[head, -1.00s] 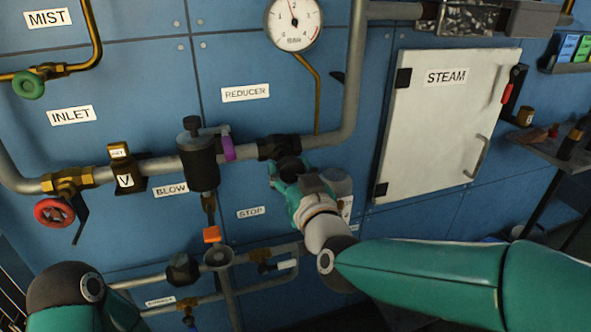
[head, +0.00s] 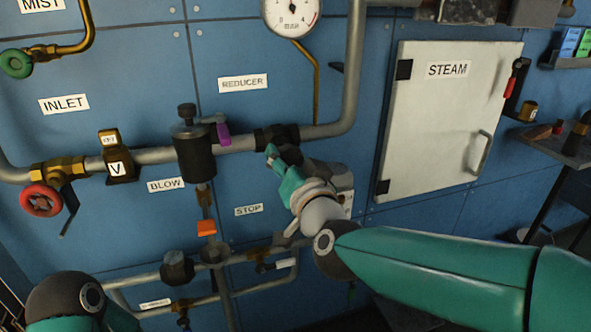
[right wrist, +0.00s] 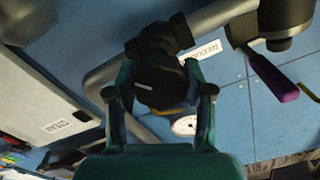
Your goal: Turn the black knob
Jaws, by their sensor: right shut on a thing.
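The black knob (right wrist: 160,80) sits between the two fingers of my right gripper (right wrist: 160,90) in the right wrist view, with a finger on each side of it. It belongs to a dark fitting (head: 277,134) on the grey pipe. In the head view my right gripper (head: 280,158) is at this fitting, below and right of the REDUCER label, and hides most of the knob. The right gripper is shut on the knob. My left arm shows at the bottom left of the head view, but its gripper is out of view.
A black cylinder (head: 195,152) with a purple lever (head: 223,133) stands left of the knob. A red wheel (head: 42,199) is at far left. A pressure gauge (head: 291,12) hangs above. A white STEAM door (head: 436,120) is to the right.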

